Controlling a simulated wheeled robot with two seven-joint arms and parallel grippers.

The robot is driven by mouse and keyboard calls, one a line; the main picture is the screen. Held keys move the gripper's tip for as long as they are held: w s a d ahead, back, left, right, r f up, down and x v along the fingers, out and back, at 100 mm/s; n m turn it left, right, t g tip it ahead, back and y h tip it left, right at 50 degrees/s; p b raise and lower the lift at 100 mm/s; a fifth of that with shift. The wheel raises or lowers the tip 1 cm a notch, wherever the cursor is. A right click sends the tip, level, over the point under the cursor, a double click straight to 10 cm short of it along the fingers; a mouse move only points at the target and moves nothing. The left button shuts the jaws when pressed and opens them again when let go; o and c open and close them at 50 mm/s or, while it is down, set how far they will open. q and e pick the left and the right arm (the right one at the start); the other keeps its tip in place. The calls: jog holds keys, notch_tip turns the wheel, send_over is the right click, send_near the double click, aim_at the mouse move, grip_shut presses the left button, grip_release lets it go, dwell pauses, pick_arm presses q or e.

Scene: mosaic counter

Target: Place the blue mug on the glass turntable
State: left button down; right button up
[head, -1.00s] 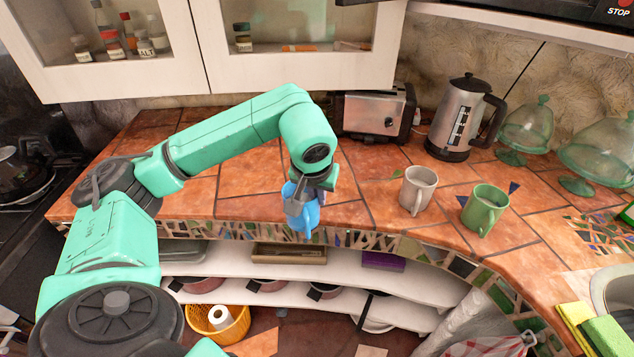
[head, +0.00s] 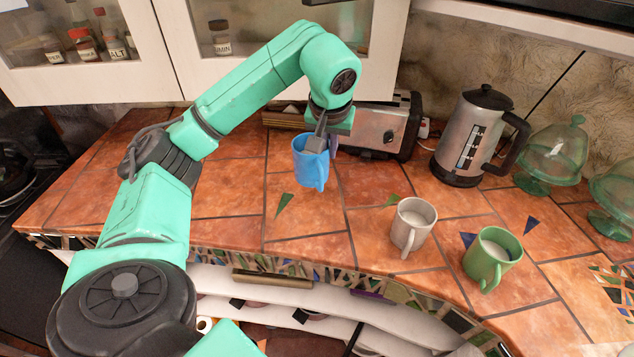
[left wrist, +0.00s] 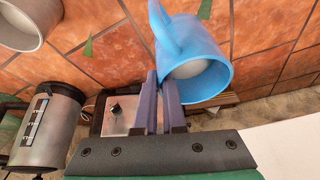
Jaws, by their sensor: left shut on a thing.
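The blue mug (head: 311,168) is held by my left gripper (head: 319,140), which is shut on its rim. The mug is upright and appears raised over the tiled counter, in front of the toaster. In the left wrist view the mug (left wrist: 202,52) shows its open mouth, with the gripper fingers (left wrist: 160,85) at its rim and its handle to the left. No plain glass turntable can be made out. Green glass stands with domes (head: 553,156) are at the right back; I cannot tell whether one is the turntable. My right gripper is not in view.
A white mug (head: 412,224) and a green mug (head: 491,255) stand on the counter at the right. A toaster (head: 385,130) and a metal kettle (head: 473,140) stand along the back wall. Cabinets hang above. The counter (head: 235,200) left of the blue mug is clear.

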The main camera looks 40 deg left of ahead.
aim_at(326, 180)
pick_arm(q)
jog(key=f, duration=0.4)
jog(key=s+f+p, duration=0.1)
jog(key=f, duration=0.1)
notch_tip(326, 180, down, 3)
jog(key=shift+p, duration=0.35)
jog(key=shift+w+f, duration=0.2)
jog(key=shift+f, duration=0.2)
jog(key=c, duration=1)
grip_release()
jog(key=shift+s, duration=0.1)
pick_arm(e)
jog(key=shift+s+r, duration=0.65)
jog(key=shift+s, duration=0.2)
